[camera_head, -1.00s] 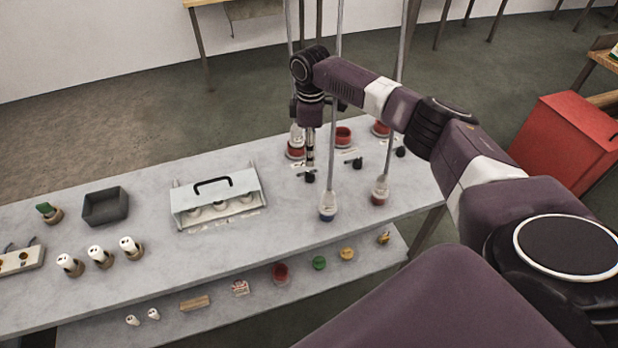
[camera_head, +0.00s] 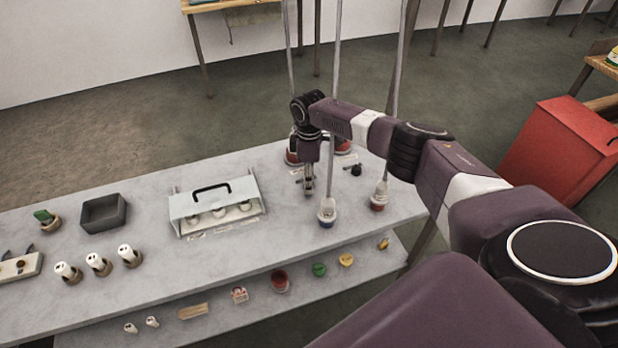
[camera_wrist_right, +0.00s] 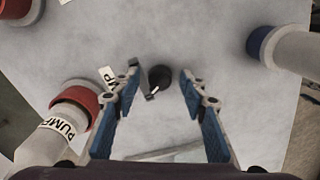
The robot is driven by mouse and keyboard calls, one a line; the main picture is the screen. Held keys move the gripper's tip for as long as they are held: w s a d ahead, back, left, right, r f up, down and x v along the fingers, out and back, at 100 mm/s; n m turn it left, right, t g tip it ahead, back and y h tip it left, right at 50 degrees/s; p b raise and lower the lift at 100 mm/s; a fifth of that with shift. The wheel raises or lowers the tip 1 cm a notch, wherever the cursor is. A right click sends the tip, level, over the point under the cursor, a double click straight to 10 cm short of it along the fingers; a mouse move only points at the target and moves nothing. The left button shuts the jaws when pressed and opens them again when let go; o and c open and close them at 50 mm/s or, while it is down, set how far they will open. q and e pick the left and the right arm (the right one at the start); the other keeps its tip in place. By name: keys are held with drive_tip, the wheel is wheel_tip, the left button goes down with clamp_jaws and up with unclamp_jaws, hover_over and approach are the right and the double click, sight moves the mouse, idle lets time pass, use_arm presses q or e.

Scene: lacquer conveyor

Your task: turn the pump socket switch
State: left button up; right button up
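My right gripper (camera_wrist_right: 158,95) is open in the right wrist view, its two blue-padded fingers spread on either side of a small black round switch knob (camera_wrist_right: 158,77) with a pale mark on it. The knob looks to be ahead of the fingertips; I see no clear contact. A white "PUMP" label (camera_wrist_right: 107,77) lies left of the knob, partly behind the left finger. In the head view my right gripper (camera_head: 308,190) points down just above the table's right part and hides that knob. Another black knob (camera_head: 356,169) stands to its right. My left gripper is not in view.
A pipe with a red collar (camera_wrist_right: 75,100), also marked "PUMP", and one with a blue collar (camera_wrist_right: 262,42) flank the knob. A white-covered box (camera_head: 213,200) stands to the left on the table.

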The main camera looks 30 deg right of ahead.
clamp_jaws()
drive_tip(key=shift+m, duration=0.3)
drive_tip(key=m+p, duration=0.2)
drive_tip(key=m, duration=0.3)
drive_tip(key=shift+r+m+p, duration=0.15)
drive_tip(key=shift+m+p, duration=0.15)
drive_tip(key=m+p, duration=0.2)
drive_tip(key=m, duration=0.3)
drive_tip(key=shift+w+m, duration=0.1)
drive_tip(key=shift+m, duration=0.2)
idle(0.5)
